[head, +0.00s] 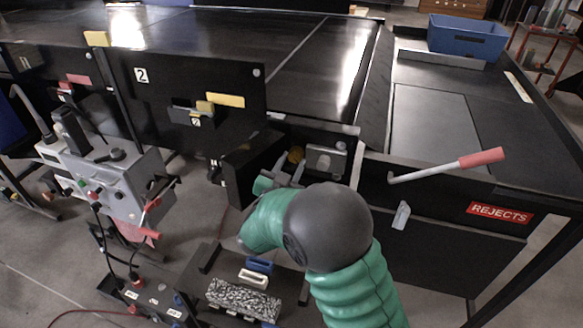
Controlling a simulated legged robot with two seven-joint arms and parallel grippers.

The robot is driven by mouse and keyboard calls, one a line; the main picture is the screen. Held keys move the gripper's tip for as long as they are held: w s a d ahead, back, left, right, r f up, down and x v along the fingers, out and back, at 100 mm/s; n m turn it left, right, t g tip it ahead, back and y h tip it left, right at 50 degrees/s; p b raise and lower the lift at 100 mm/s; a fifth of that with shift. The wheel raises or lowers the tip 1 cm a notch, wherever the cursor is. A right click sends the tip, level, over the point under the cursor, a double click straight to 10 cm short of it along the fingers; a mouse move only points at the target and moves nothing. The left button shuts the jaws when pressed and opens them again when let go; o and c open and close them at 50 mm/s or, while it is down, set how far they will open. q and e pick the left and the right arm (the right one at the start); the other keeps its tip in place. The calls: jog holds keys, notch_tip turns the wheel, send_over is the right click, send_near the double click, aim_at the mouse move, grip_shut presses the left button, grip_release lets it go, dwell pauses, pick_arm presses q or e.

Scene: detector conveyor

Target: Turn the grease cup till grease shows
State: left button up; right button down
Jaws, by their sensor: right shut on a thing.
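The grease cup (296,155) shows as a small brass-yellow round piece inside the open black housing, below the belt's near edge. My right gripper (289,170) reaches into this opening from below and is shut on the cup. My green forearm and dark grey wrist joint hide part of the housing and the lower part of the grip. I cannot make out any grease at this size. My left gripper is not in view.
A grey bracket (326,160) sits just right of the cup. The black housing door (252,167) stands open at left. A red-handled lever (450,165) sticks out above the REJECTS panel (500,213). A small dark table (213,268) with blocks stands below. A grey control box (115,185) is at left.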

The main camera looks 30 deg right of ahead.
jog(key=m+b, duration=0.4)
jog(key=shift+a+f, duration=0.1)
jog(key=shift+f, duration=0.2)
jog(key=shift+w+r+m+b, duration=0.1)
jog(key=shift+r+m+b, duration=0.1)
jog(key=shift+m+b, duration=1.3)
jog(key=c, duration=1)
grip_release()
jog(key=shift+r, duration=0.1)
jog(key=shift+o, duration=0.2)
jog(key=shift+a, duration=0.1)
jog(key=v, duration=1.6)
jog(key=shift+s+a, duration=0.2)
jog(key=shift+a, duration=0.15)
